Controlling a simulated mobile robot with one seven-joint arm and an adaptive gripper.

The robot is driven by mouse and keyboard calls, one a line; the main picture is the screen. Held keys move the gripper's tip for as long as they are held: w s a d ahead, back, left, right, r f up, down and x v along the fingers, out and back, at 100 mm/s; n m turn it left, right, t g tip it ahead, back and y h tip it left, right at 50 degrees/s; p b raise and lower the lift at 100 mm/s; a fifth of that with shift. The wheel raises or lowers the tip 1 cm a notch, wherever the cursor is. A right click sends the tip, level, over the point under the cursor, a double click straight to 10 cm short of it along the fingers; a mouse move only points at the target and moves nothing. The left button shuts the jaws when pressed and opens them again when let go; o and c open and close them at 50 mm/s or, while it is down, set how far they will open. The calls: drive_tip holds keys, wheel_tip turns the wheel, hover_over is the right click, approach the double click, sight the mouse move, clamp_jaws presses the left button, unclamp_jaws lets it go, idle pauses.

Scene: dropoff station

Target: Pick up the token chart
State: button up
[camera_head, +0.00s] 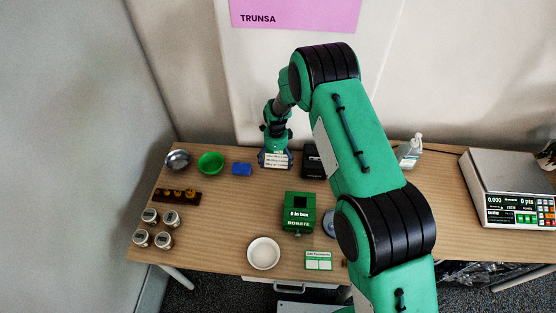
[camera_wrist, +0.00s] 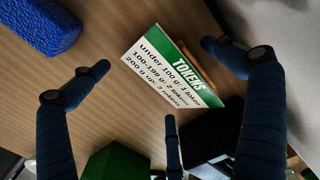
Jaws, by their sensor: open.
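The token chart is a white card with a green "TOKENS" band and lines of black print. In the wrist view the token chart (camera_wrist: 172,72) lies between my spread fingers, tilted in the picture. In the head view the token chart (camera_head: 277,160) is at the back of the wooden table, just below my gripper (camera_head: 275,152). In the wrist view my gripper (camera_wrist: 157,68) is open, with blue-black fingers on either side of the card and a third finger below it. I see no finger closed on the card. Whether any finger touches it cannot be told.
A blue block (camera_head: 241,169) lies left of the chart, and a black box (camera_head: 314,161) stands close on its right. A green donation box (camera_head: 298,212) is in front. A green bowl (camera_head: 210,162) and jars (camera_head: 172,219) are left; a scale (camera_head: 505,185) is right.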

drive_tip(key=shift+f, duration=0.45)
drive_tip(key=c, duration=1.6)
